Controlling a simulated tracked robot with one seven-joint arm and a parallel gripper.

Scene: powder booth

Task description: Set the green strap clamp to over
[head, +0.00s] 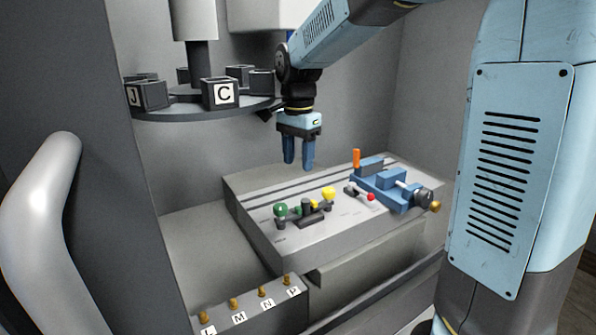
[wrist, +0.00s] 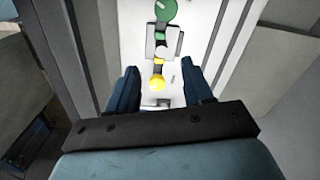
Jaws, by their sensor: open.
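The green strap clamp (head: 281,211) has a round green knob and sits at the left front part of the grey bed. Its green knob also shows at the top of the wrist view (wrist: 166,10). A clamp part with a yellow knob (head: 328,193) stands to its right, and that yellow knob shows between my fingers in the wrist view (wrist: 157,83). My gripper (head: 299,166) points down, open and empty, above the bed and behind the clamps. Small labels on the bed near the clamp are too blurred to read fully.
A blue vise (head: 392,188) with an orange handle (head: 356,158) stands on the bed's right, near a red knob (head: 371,197). A round carousel (head: 190,110) with lettered black blocks hangs at upper left. A lettered rack with brass pegs (head: 255,309) stands in front.

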